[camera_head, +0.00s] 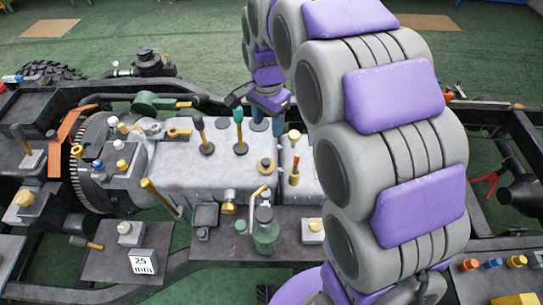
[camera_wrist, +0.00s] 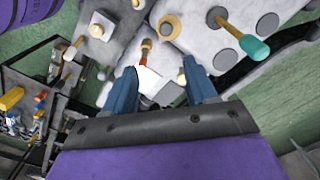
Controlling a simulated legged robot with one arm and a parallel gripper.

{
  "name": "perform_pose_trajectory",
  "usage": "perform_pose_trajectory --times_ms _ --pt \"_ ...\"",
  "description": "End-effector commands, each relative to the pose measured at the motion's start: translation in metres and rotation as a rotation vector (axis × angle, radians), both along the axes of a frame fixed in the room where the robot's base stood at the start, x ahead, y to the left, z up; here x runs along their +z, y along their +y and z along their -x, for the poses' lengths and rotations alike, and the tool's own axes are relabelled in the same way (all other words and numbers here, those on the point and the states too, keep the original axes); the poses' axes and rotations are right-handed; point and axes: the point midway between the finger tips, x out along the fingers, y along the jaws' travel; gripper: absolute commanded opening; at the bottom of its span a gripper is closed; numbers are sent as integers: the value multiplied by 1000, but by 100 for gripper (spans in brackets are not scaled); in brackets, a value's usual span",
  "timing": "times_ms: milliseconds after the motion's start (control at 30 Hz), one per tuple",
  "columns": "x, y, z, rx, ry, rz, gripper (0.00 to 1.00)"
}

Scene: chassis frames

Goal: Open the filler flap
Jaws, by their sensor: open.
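My gripper (camera_wrist: 161,66) is open, with its two blue fingers apart and nothing held between them. In the head view my gripper (camera_head: 268,122) is above the far right part of the grey engine block (camera_head: 180,165). I cannot tell for sure which part is the filler flap. In the wrist view, a red-handled lever (camera_wrist: 144,54) and a cream knob (camera_wrist: 181,76) show between or near the fingers. A yellow round cap (camera_wrist: 168,27) lies just beyond them. The same cap (camera_head: 265,165) and red-handled lever (camera_head: 295,170) show in the head view.
A green bottle-like part (camera_head: 265,232) stands at the front. Black frame rails surround the block. My arm hides much of the right side.

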Motion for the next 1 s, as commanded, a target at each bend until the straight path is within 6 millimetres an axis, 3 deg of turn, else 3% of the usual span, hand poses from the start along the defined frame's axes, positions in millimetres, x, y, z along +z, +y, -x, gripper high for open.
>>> perform_pose_trajectory --times_ms 133,367,1000 --pt "-8 10 -10 -31 -3 0 56" --pt "-31 8 -10 -34 -1 0 56" --pt "-155 11 -9 -32 0 2 56"
